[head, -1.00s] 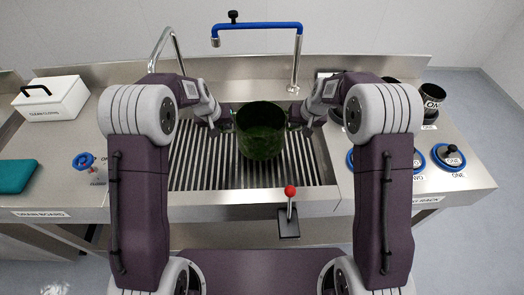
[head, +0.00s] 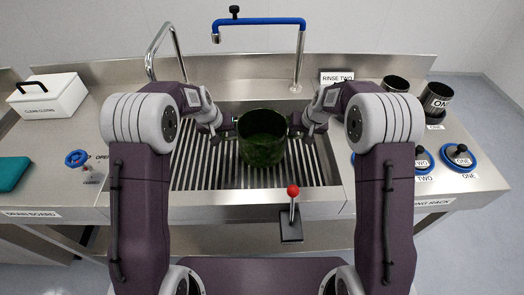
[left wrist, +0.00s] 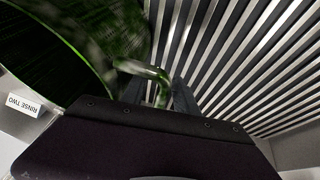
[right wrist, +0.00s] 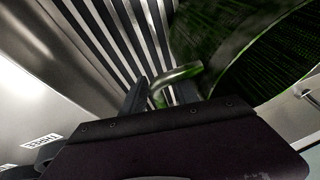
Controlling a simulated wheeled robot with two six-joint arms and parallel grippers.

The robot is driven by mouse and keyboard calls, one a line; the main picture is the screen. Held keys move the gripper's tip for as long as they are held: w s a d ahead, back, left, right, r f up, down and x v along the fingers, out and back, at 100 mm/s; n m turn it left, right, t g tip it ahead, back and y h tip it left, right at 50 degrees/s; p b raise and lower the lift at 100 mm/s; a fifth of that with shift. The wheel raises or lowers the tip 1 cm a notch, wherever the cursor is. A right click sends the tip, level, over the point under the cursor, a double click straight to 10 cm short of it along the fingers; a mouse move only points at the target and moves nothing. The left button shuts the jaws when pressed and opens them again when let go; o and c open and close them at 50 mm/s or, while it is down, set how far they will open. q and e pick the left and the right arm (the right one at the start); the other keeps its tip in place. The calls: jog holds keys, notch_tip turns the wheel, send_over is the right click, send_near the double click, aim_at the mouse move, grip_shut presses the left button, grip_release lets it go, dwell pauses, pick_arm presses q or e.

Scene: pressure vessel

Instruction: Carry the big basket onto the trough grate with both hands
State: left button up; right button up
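The big basket (head: 262,142) is a dark green round mesh basket. It stands upright over the trough grate (head: 205,165) and appears to rest on its slats. My left gripper (head: 230,126) is at the basket's left side, with the handle loop (left wrist: 148,75) between its fingers; a gap shows beside the handle. My right gripper (head: 296,125) is at the right side. In the right wrist view, the other handle (right wrist: 175,80) lies between spread fingers with space around it. The basket's underside is hidden.
A blue-topped faucet (head: 260,22) and a bare steel spout (head: 160,45) rise behind the trough. A red-knobbed lever (head: 293,192) stands in front. A white cloth box (head: 48,97) and blue valve wheel (head: 77,158) are left; black cups (head: 436,100) and blue-ringed lids (head: 460,157) are right.

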pick_arm(q)
jog(key=v, duration=1.2)
pick_arm(e)
jog(key=v, duration=1.2)
pick_arm(q)
jog(key=shift+f, duration=0.1)
